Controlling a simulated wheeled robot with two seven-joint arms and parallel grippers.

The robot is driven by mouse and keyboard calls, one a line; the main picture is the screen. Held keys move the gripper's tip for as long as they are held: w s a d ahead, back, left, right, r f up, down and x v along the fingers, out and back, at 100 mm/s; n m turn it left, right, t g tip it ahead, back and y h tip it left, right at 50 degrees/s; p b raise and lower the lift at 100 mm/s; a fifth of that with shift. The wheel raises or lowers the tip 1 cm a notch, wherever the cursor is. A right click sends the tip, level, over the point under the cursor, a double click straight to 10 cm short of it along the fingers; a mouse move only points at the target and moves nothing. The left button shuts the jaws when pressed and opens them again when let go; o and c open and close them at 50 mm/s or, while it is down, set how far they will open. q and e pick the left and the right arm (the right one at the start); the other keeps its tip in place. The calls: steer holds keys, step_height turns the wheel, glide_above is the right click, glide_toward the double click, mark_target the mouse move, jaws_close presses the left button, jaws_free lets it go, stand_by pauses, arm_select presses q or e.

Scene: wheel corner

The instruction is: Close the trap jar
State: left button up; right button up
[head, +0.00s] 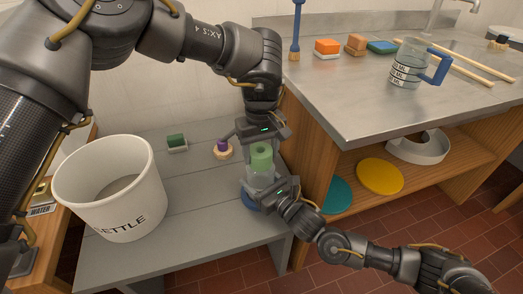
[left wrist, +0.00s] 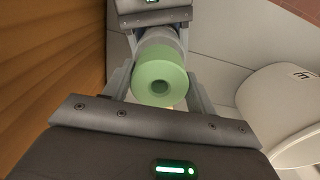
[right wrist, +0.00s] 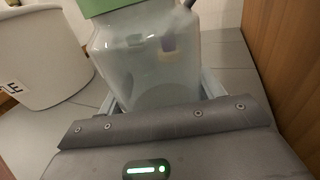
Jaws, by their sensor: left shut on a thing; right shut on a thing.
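The trap jar (head: 262,177) is a clear, upright jar on the grey bench, close to its right end. It fills the middle of the right wrist view (right wrist: 150,65). A green lid (head: 262,155) with a round hole is at the jar's mouth; it shows from above in the left wrist view (left wrist: 159,80). I cannot tell whether it is fully seated. My left gripper (head: 262,143) comes from above and is shut on the green lid. My right gripper (head: 262,190) comes from the right and is shut on the jar's body, below the lid.
A white bucket (head: 110,190) marked SETTLE stands on the left of the grey bench (head: 190,210). A green piece (head: 177,142) and a purple-topped piece (head: 222,149) lie behind. The wooden side of the steel-topped table (head: 305,150) rises close on the right.

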arm_select(q)
steer(key=m, duration=0.2)
steer(key=shift+m, duration=0.4)
steer(key=o, duration=0.9)
steer(key=shift+o, duration=0.2)
steer(key=shift+r, duration=2.3)
steer(key=shift+c, duration=0.6)
